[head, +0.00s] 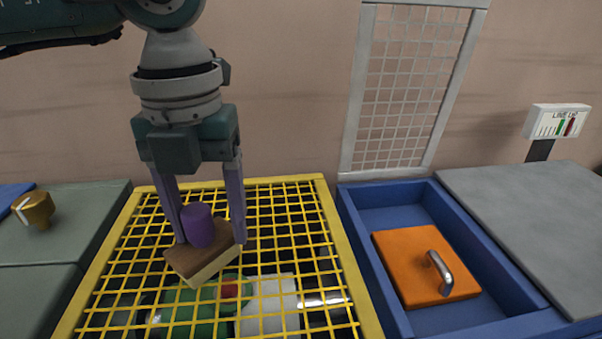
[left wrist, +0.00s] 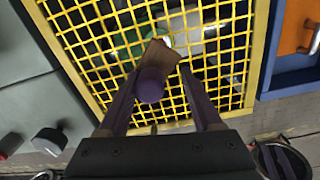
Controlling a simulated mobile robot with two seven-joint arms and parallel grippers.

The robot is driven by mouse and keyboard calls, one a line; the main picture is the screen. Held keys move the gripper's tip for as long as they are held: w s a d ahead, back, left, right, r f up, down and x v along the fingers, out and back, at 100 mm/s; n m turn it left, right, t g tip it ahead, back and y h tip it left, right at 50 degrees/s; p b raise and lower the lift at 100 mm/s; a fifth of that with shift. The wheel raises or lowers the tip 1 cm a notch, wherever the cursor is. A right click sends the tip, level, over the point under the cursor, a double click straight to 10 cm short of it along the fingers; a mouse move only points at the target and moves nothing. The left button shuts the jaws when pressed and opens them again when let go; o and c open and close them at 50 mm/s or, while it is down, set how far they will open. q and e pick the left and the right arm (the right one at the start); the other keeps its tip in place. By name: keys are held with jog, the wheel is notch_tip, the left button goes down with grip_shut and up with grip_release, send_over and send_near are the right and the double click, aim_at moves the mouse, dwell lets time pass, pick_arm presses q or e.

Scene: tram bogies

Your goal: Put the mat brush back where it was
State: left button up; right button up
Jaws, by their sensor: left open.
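The mat brush has a purple handle (head: 198,226), a brown wooden block (head: 222,236) and pale bristles. It rests on the yellow mesh guard (head: 325,215), sitting at an angle to the wires. In the left wrist view the brush (left wrist: 172,58) shows between my fingers. My left gripper (head: 210,240) points down with its fingers apart, one on each side of the purple handle. I see gaps between the handle and the fingers. My right gripper is not in view.
Right of the guard is a blue tray (head: 400,217) holding an orange lid (head: 412,262) with a metal handle. A grey slab (head: 545,210) lies further right. A green-grey top with a brass knob (head: 35,209) is at left. Green and white machine parts (head: 268,305) lie beneath the mesh.

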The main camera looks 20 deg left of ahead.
pick_arm(q)
jog(key=shift+r, duration=0.4)
notch_tip(320, 180, up, 12)
jog(key=shift+f, duration=0.25)
